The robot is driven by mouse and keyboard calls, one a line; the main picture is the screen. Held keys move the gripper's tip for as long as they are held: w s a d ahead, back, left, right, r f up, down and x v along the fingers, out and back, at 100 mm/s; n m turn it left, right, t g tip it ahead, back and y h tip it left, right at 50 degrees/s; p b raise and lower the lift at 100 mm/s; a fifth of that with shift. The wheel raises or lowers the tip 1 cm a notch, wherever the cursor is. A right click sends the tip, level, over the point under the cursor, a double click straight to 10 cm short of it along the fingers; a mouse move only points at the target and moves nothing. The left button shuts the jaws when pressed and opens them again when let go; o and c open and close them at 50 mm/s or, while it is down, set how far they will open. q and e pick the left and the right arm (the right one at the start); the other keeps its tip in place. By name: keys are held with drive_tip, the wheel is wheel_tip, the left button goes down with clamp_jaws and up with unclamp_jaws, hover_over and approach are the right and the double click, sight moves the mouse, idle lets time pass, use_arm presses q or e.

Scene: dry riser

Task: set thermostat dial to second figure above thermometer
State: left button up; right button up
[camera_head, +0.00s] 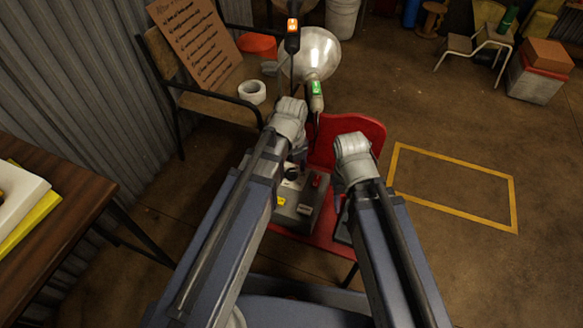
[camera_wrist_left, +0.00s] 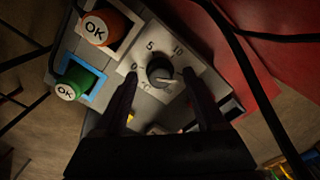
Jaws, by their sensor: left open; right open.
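The thermostat dial (camera_wrist_left: 160,70) is a black round knob on a light plate (camera_wrist_left: 146,56) with the figures 0, 5 and 10 readable around it. A small white mark shows on its lower right side. The dial sits on a grey control box (camera_head: 297,205) on a red chair. My left gripper (camera_wrist_left: 163,75) is open, with one finger on each side of the dial; contact cannot be told. My right gripper (camera_head: 352,147) is beside the box, its fingers largely hidden. A device with a lit orange display (camera_head: 292,26) stands behind; I cannot tell if it is the thermometer.
The red chair (camera_head: 355,133) has a raised back. A lamp reflector (camera_head: 316,54) and a green-lit device (camera_head: 316,90) are behind.

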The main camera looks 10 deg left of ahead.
use_arm(q)
drive_tip(key=shift+r+p, duration=3.8)
drive_tip(key=shift+r, duration=0.1)
drive_tip(key=shift+f, duration=0.1)
drive_tip(key=shift+s+d+n, duration=0.25)
drive_tip(key=shift+s+n, duration=0.15)
drive_tip(key=shift+n, duration=0.5)
drive_tip(key=s+d+n, duration=0.3)
drive_tip(key=s+n, duration=0.2)
drive_tip(key=n, duration=0.9)
wheel_tip(320, 180, up, 29)
drive_tip(key=n+y+p, duration=0.1)
drive_tip(key=n+p, duration=0.9)
drive_tip(key=p, duration=1.8)
hover_over(293, 174)
drive_tip(key=s+d, duration=0.4)
drive_tip(key=s, duration=0.4)
drive_tip(key=shift+a+f, duration=0.1)
drive_tip(key=shift+f, duration=0.1)
